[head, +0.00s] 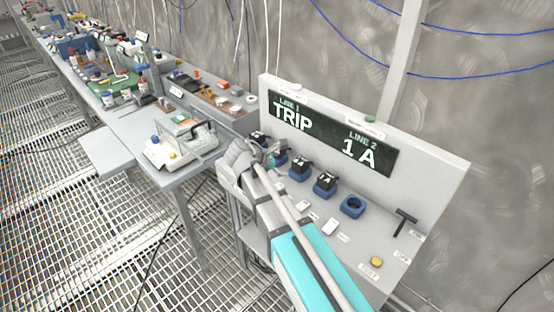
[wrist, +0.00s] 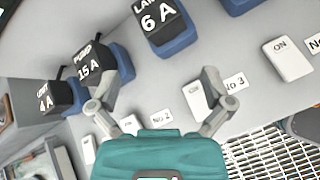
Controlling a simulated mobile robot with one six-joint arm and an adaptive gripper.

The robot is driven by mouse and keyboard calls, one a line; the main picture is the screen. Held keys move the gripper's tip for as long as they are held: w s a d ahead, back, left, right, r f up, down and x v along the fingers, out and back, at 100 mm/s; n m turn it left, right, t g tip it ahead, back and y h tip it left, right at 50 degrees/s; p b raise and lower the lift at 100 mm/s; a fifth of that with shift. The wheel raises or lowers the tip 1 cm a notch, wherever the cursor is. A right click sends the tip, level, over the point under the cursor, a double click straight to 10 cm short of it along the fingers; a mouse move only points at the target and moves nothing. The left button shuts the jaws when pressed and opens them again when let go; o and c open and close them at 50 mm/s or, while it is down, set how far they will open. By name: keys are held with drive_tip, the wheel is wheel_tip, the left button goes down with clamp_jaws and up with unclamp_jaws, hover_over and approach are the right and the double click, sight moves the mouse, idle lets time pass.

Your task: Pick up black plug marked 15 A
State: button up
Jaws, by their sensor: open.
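The black plug marked 15 A (wrist: 90,66) sits in a blue socket on the sloping grey panel, left of centre in the wrist view. My gripper (wrist: 160,84) is open, with its fingers spread wide. The left finger overlaps the plug's lower right side in the picture; I cannot tell whether they touch. The plug is not between the fingertips. In the head view my gripper (head: 262,152) is over the left part of the panel, and its arm hides some of it. I cannot tell which plug there is marked 15 A.
Black plugs marked 4 A (wrist: 47,97) and 6 A (wrist: 160,20) flank it closely. White switches such as the ON switch (wrist: 288,60) line the panel's front. A display board (head: 335,135) reading TRIP and 1 A stands behind. An empty blue socket (head: 353,207) is farther right.

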drive_tip(key=w+a+n+t, duration=0.1)
drive_tip(key=a+n, duration=0.1)
drive_tip(key=a, duration=0.1)
drive_tip(key=w+a+r+n+t+b, duration=0.1)
drive_tip(key=a+n, duration=0.1)
drive_tip(key=a, duration=0.1)
drive_tip(key=w+a+r+n+t+h, duration=0.1)
drive_tip(key=a+n, duration=0.1)
drive_tip(key=a, duration=0.1)
drive_tip(key=shift+a+n+t+b, duration=0.3)
drive_tip(key=shift+a+n+b, duration=0.1)
drive_tip(key=b+x, duration=0.3)
drive_tip(key=x, duration=0.4)
drive_tip(key=shift+w+d+f, duration=0.15)
drive_tip(key=shift+d+f, duration=0.1)
drive_tip(key=shift+f, duration=0.05)
drive_tip(key=shift+w+d+f, duration=0.1)
drive_tip(key=shift+w+d, duration=0.2)
drive_tip(key=shift+d, duration=0.05)
